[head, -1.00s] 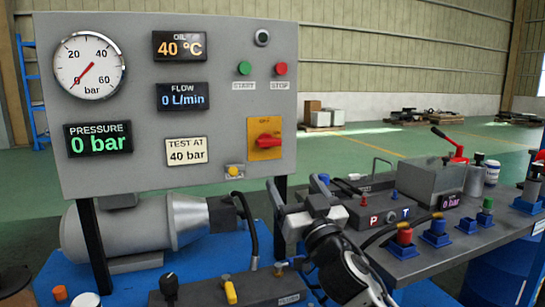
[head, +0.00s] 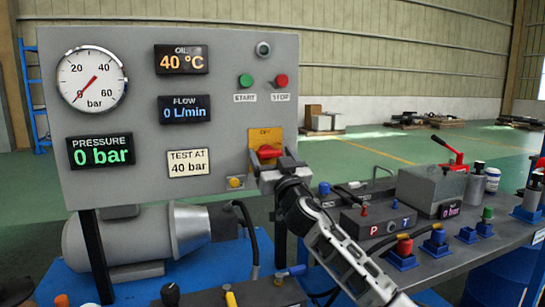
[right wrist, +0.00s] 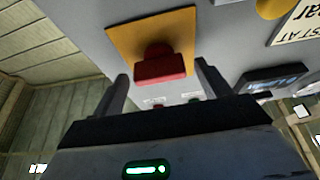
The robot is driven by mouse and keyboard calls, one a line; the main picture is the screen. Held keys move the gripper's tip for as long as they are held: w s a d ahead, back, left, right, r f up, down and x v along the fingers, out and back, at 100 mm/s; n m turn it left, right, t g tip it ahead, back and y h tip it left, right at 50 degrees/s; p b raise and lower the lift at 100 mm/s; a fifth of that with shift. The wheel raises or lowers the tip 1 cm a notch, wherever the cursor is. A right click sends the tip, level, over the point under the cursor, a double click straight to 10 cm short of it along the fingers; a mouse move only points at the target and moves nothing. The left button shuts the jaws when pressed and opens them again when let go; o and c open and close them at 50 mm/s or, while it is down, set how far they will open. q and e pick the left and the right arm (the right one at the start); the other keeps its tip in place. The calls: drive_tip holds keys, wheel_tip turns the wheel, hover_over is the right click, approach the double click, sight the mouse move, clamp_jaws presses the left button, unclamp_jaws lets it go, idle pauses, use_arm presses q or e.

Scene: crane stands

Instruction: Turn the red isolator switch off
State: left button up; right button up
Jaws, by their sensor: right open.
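The red isolator switch (head: 270,152) sits on a yellow plate (head: 262,136) at the lower right of the grey control panel (head: 225,100). Its handle lies roughly level. My right gripper (head: 274,166) is just in front of and below the switch in the head view. In the right wrist view the red handle (right wrist: 160,66) shows between the two spread fingers of the gripper (right wrist: 163,88), past their tips, with the yellow plate (right wrist: 121,38) behind it. The gripper is open and holds nothing; contact with the handle cannot be told. My left gripper is not in view.
The green start button (head: 246,80) and red stop button (head: 281,80) are above the switch. A yellow knob (head: 235,182) is below left. The pressure display (head: 101,152) reads 0 bar. A grey bench (head: 420,262) with valves and fittings stands right; a motor (head: 115,243) is below.

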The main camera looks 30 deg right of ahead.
drive_tip(key=c, duration=1)
